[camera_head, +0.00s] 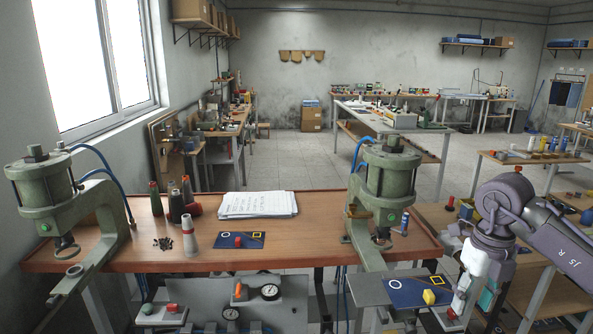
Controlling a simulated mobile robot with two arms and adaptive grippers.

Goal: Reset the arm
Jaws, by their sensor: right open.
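My right arm comes in from the right edge, and its right gripper (460,298) points down at the lower right. It is open, just right of a blue card (405,290) on a grey plate beside the right green press (388,190). A yellow block (429,297) lies on that card, apart from the gripper as far as I can tell. A small red patch shows by the fingertips; I cannot tell what it belongs to. My left gripper is not in view.
A side table (530,157) stands behind my right arm.

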